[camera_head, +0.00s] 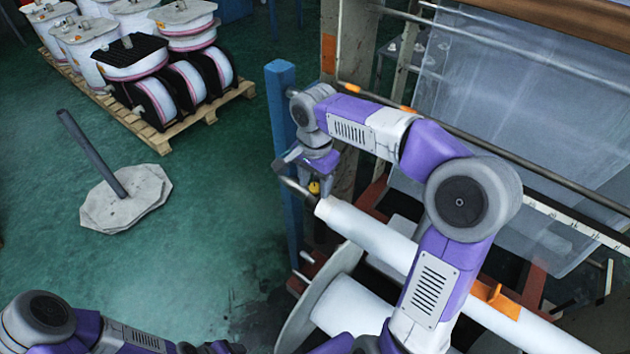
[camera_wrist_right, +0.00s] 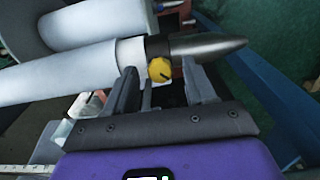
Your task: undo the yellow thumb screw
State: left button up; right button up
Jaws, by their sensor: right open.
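The yellow thumb screw (camera_wrist_right: 160,69) sits on a dark collar at the end of a white roll (camera_wrist_right: 75,85), beside a dark pointed shaft end (camera_wrist_right: 208,46). In the head view the screw (camera_head: 314,187) is a small yellow spot just below my right gripper (camera_head: 305,181). In the right wrist view my right gripper (camera_wrist_right: 160,92) is open. Its two fingers reach towards the screw, one on each side of it in the picture; I cannot tell whether they touch it. My left arm shows at the bottom left of the head view, but its gripper is not visible.
A blue post (camera_head: 287,150) stands close to my right wrist. The white roll (camera_head: 370,230) runs to the lower right, with a larger roll below it. A pallet (camera_head: 205,110) of spools and a weighted pole base (camera_head: 125,198) stand left; green floor between is clear.

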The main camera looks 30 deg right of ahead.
grip_shut()
dwell(0.4)
